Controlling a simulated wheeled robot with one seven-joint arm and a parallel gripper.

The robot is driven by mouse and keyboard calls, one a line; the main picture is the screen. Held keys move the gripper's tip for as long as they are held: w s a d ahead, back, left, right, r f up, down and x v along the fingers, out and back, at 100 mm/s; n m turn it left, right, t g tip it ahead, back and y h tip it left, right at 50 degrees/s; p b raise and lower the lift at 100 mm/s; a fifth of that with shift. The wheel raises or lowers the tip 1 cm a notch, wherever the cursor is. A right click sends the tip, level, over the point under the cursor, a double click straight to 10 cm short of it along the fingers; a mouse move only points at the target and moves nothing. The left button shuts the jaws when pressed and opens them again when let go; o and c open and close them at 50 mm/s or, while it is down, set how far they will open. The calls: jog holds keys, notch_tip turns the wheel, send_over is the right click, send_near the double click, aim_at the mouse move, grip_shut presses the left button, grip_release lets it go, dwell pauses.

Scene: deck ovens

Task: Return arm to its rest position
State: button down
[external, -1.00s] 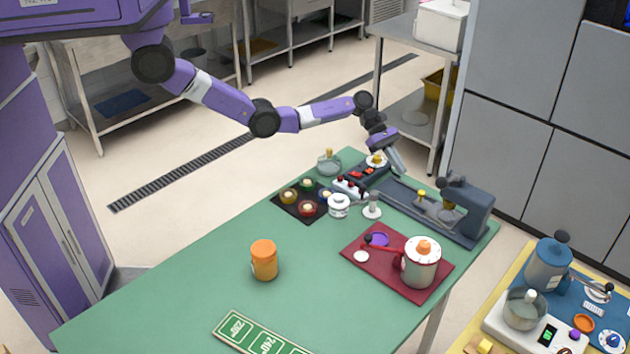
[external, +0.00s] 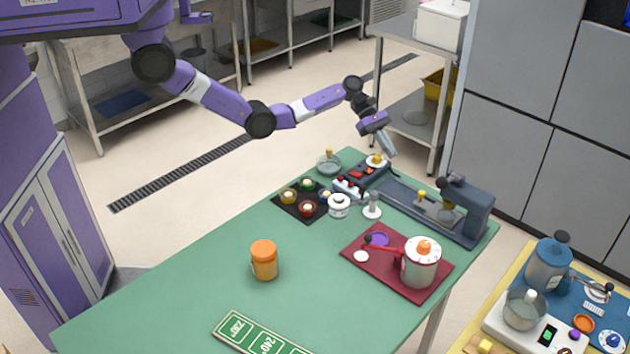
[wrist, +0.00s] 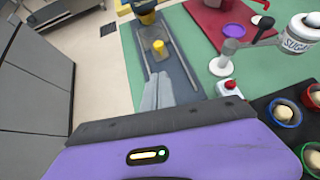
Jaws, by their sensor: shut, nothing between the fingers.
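My purple arm reaches from the upper left over the green table (external: 190,275) in the external view. My gripper (external: 391,152) hangs above the table's far end, over the dark grey machine with a long bed (external: 400,196). The fingers are shut with nothing between them. In the wrist view the gripper (wrist: 158,80) shows as grey fingers close together, pointing at the machine's bed (wrist: 178,75) below. The fingertips appear apart from the things beneath them.
Near the gripper are a glass jar (external: 329,163), a black tray (external: 291,211) with several coloured bowls, and a white sugar pot (external: 339,205). A maroon tray (external: 424,290) holds a white canister (external: 420,263). An orange jar (external: 264,261) stands mid-table. The table's left part is clear.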

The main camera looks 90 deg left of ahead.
jog(key=a+t+y+b, duration=0.1)
jog(key=a, duration=0.2)
jog(key=a+f+t+b, duration=0.1)
jog(key=a, duration=0.2)
jog(key=a+f+m+t+y+b, duration=0.1)
jog(key=a, duration=0.2)
jog(key=shift+s+a+f+t+y, duration=0.1)
jog(key=shift+a+f+t+y, duration=0.1)
jog(key=shift+a+t+y, duration=0.15)
jog(key=s+a+f+m+t+y+b, duration=0.1)
jog(key=s+a+m+t+y+b, duration=0.15)
jog(key=s+a+y, duration=0.4)
jog(key=s+a+f+m+t+y+b, duration=0.1)
jog(key=s+a+t+y+b, duration=0.2)
jog(key=s+a, duration=0.65)
jog(key=s+d+f+m+g+y+p, duration=0.15)
jog(key=s+d+f+m, duration=0.3)
jog(key=s+d, duration=0.45)
jog(key=s+d+f+m+g+h+p, duration=0.1)
jog(key=s+d+f+m+p, duration=0.3)
jog(key=s+d, duration=0.5)
jog(key=s+d+r+m+t+h+p, duration=0.1)
jog(key=s+d+r+m+h+p, duration=0.2)
jog(key=s+d+r+m, duration=0.9)
jog(key=s+d+r+h, duration=0.1)
jog(key=s+d+r, duration=0.3)
jog(key=s, duration=0.2)
jog(key=shift+r+t, duration=0.2)
jog(key=shift+t, duration=0.15)
